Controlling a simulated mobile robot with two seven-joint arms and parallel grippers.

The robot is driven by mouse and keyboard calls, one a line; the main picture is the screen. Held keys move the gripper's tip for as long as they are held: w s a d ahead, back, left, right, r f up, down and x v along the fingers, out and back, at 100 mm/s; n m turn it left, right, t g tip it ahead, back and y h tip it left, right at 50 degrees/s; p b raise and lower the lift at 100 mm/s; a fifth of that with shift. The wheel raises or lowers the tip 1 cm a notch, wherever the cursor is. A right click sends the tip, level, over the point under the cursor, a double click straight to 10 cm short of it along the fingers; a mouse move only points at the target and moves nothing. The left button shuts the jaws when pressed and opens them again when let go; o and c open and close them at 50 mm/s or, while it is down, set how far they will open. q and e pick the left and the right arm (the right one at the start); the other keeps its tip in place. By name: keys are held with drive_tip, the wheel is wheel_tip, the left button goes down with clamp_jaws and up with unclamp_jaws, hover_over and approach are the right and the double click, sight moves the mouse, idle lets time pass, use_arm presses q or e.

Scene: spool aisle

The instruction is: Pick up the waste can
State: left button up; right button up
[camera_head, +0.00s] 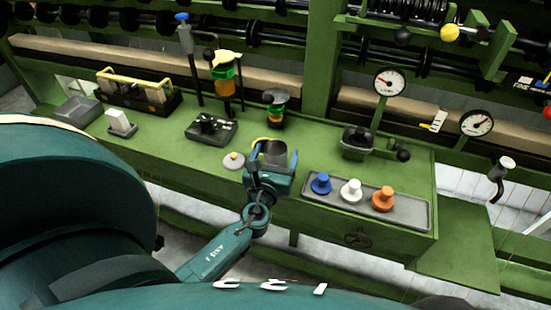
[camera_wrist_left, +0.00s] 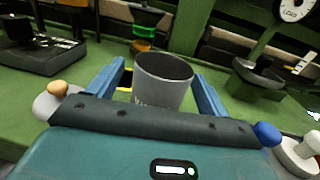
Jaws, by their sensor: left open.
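The waste can (camera_head: 273,150) is a small grey open-topped cup standing on the green bench. My left gripper (camera_head: 274,158) is open at the can, with one blue finger on each side of it. In the left wrist view the can (camera_wrist_left: 162,82) stands upright between the two spread fingers. Its lower part is hidden behind the dark palm edge. I cannot tell whether either finger touches it. My right gripper is not in view.
A grey tray (camera_head: 415,217) with blue, white and orange knobbed pieces lies to the right. A round knobbed piece (camera_head: 234,161) sits close left of the gripper. A green-and-black funnel stand (camera_head: 276,108) is behind the can. A black device (camera_head: 211,127) stands farther left.

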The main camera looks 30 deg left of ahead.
use_arm(q)
drive_tip(key=shift+x, duration=1.1)
drive_tip(key=shift+s, duration=0.1)
drive_tip(key=c, duration=1.2)
